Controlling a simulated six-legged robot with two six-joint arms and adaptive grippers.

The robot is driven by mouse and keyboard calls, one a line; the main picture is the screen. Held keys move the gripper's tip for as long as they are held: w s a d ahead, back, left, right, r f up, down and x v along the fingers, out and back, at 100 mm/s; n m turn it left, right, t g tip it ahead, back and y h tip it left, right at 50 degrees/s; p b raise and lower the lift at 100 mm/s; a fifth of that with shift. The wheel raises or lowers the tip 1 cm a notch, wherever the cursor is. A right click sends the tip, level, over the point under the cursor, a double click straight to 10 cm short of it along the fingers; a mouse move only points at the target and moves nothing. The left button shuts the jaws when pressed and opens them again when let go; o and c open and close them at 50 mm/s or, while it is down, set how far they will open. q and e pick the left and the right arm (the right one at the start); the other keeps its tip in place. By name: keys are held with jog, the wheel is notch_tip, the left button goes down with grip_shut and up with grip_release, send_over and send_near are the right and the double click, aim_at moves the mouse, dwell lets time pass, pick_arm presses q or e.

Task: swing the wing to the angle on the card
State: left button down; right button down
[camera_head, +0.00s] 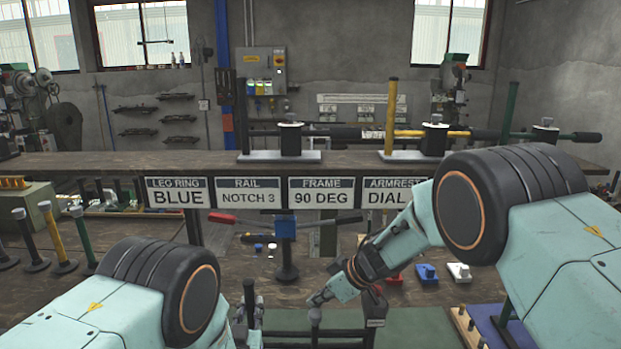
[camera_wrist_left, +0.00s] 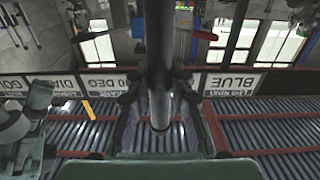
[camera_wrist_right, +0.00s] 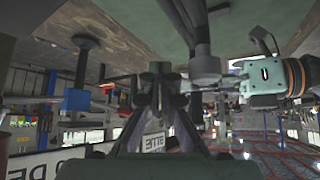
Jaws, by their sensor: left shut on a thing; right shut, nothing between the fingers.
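The card reading FRAME 90 DEG (camera_head: 321,192) hangs on the front of the raised shelf. My left gripper (camera_wrist_left: 158,100) is shut on a dark upright bar (camera_wrist_left: 159,50), with a finger on each side of it. In the head view a dark upright (camera_head: 249,292) shows at the lower left of centre, partly behind my left arm. My right gripper (camera_wrist_right: 158,80) is shut and empty, with its fingertips together. A grey rounded end piece (camera_wrist_right: 205,66) is close to it. I cannot tell for sure which part is the wing.
Cards for LEG RING BLUE (camera_head: 178,192), RAIL NOTCH 3 (camera_head: 249,192) and ARMREST DIAL (camera_head: 395,192) hang beside it. A blue-topped stand with a red handle (camera_head: 285,228) rises behind the work area. Red, blue (camera_head: 427,272) and white (camera_head: 459,271) blocks lie to the right. Several posts (camera_head: 52,235) stand at left.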

aim_at(317, 317)
jog(key=shift+s, duration=0.15)
jog(key=shift+s+a, duration=0.2)
jog(key=shift+s, duration=1.25)
jog(key=shift+s, duration=1.05)
jog(key=shift+s+d, duration=0.15)
jog(key=shift+s, duration=1.15)
